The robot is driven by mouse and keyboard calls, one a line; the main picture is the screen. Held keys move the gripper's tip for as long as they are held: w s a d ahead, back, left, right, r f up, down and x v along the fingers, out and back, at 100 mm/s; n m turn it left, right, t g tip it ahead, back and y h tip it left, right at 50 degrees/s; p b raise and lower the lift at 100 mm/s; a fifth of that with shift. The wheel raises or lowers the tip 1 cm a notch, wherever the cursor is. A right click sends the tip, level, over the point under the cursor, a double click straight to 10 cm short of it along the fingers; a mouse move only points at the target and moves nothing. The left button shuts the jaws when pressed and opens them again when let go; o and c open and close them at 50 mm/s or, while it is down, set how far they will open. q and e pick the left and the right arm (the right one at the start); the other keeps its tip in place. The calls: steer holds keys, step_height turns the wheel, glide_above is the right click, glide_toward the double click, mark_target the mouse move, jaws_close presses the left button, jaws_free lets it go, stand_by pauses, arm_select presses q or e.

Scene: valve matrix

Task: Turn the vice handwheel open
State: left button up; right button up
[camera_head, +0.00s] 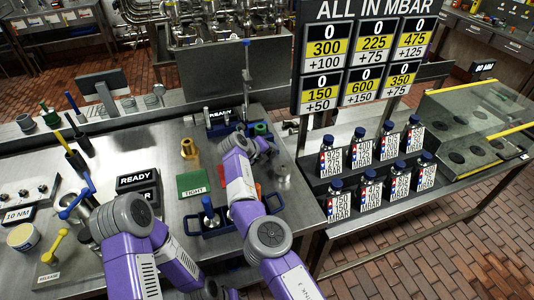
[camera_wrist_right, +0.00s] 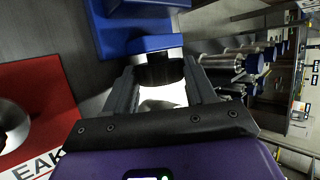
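A blue vice (camera_head: 222,128) stands on the steel bench at the back, beside a tall upright rod. My right gripper (camera_head: 262,150) is at its near right side; the arm hides part of it. In the right wrist view, a blue block (camera_wrist_right: 157,43) is just past the fingertips. A dark round part (camera_wrist_right: 160,70), possibly the handwheel, lies between the two spread fingers of the right gripper (camera_wrist_right: 162,80). I cannot tell whether the fingers touch it.
A green mat (camera_head: 193,184) and a brass fitting (camera_head: 189,149) lie left of my right arm. A red mat (camera_wrist_right: 35,105) with a metal part is at the wrist view's left. A blue tray (camera_head: 210,224) is nearer. Several labelled bottles stand in a rack (camera_head: 318,184) at right.

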steer(key=o, duration=0.4)
